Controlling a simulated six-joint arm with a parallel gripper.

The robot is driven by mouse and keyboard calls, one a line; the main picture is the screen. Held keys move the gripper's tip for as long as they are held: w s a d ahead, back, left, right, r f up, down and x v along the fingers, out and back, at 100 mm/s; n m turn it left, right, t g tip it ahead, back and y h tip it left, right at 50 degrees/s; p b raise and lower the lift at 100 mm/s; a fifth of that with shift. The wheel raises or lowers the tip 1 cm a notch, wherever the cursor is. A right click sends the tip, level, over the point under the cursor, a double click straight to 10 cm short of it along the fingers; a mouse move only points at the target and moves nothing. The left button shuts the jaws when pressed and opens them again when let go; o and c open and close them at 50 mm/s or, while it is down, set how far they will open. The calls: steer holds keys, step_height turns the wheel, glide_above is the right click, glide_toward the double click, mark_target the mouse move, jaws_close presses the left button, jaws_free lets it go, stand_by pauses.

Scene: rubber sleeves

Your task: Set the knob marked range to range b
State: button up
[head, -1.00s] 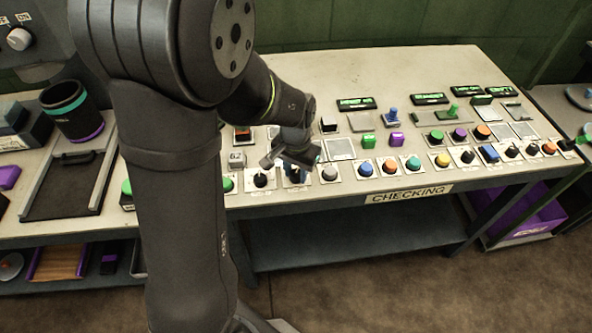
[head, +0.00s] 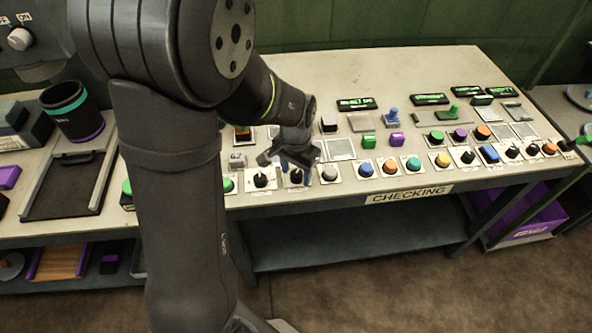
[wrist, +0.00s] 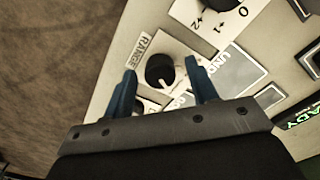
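The range knob (wrist: 160,71) is a round black knob on a white plate in the wrist view, with the label RANGE beside it. In the head view the knob (head: 296,177) is partly covered by my gripper (head: 293,165). My gripper is open, its two blue fingers on either side of the knob in the wrist view (wrist: 161,68), with visible gaps. I cannot tell whether the fingertips are down at knob height.
Another black knob (head: 261,180) with a numbered scale stands to the left of it, a grey knob (head: 329,173) close to the right. Several coloured buttons and switches line the bench (head: 340,75). The bench's front edge is close by.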

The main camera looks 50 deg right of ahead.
mark_target(296, 174)
step_height(296, 174, up, 17)
steer(key=shift+r, duration=0.2)
stand_by(0.5)
stand_by(0.5)
step_height(296, 174, down, 18)
steer(key=shift+r, duration=0.2)
stand_by(0.3)
steer(key=shift+r, duration=0.1)
